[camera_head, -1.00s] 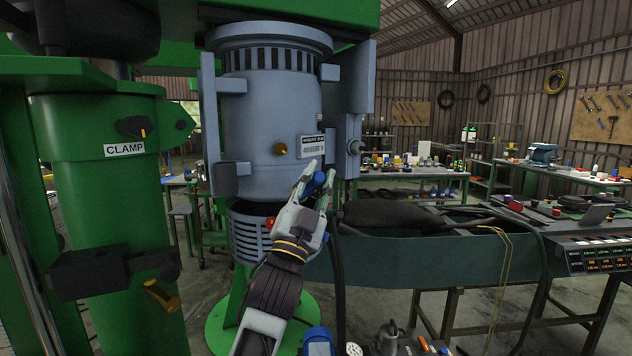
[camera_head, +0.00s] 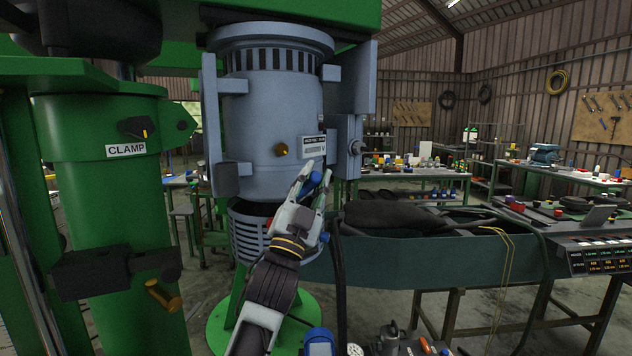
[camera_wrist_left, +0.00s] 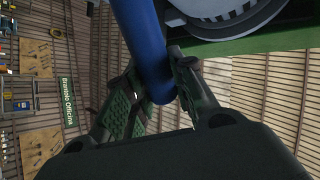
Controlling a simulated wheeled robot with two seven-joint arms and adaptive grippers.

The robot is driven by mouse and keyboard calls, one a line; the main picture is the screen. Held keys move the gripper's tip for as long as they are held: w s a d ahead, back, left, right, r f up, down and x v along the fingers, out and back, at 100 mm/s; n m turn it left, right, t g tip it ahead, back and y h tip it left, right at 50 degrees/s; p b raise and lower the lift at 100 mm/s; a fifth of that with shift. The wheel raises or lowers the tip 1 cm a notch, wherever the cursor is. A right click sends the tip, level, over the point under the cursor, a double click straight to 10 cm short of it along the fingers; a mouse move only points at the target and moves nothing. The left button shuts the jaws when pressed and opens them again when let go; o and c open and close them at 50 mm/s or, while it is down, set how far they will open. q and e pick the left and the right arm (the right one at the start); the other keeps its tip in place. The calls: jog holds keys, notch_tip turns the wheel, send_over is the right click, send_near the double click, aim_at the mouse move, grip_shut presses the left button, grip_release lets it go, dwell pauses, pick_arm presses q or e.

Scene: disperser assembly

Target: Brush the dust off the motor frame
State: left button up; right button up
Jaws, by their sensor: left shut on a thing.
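The motor frame (camera_head: 275,115) is a grey-blue cylinder with side plates and a ring of dark slots near its top. It hangs upright under the green machine head. My left gripper (camera_head: 311,185) is in front of its lower right part, below the label plate. It is shut on a blue handle (camera_head: 315,177), which also shows in the left wrist view (camera_wrist_left: 147,45) between the two fingers (camera_wrist_left: 158,95). The brush end of the handle is not visible. I cannot tell whether it touches the frame. My right gripper is not in view.
A green clamp column (camera_head: 120,210) with a brass handle (camera_head: 162,295) stands at the left. A slotted grey ring (camera_head: 246,236) sits below the motor frame. A dark green trough (camera_head: 420,262) with black cloth is at the right. A dark hose hangs close beside my gripper.

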pick_arm(q)
jog(key=shift+w+a, duration=0.5)
jog(key=shift+w, duration=0.35)
jog(key=shift+w+a, duration=0.25)
jog(key=shift+w, duration=0.2)
jog(key=shift+w+a, duration=0.2)
jog(key=shift+w, duration=0.25)
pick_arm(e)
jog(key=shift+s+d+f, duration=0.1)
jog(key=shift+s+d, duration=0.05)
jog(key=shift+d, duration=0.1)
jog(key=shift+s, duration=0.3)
pick_arm(q)
jog(key=shift+w+a+p, duration=0.35)
jog(key=shift+w+a, duration=0.05)
jog(key=shift+w, duration=0.4)
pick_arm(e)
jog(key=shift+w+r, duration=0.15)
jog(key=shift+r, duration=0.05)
pick_arm(q)
jog(key=shift+d, duration=0.1)
jog(key=shift+w+d, duration=0.4)
jog(key=shift+d, duration=0.45)
jog(key=shift+w+d, duration=0.4)
jog(key=shift+d, duration=0.4)
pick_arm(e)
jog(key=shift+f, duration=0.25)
pick_arm(q)
jog(key=shift+d, duration=0.15)
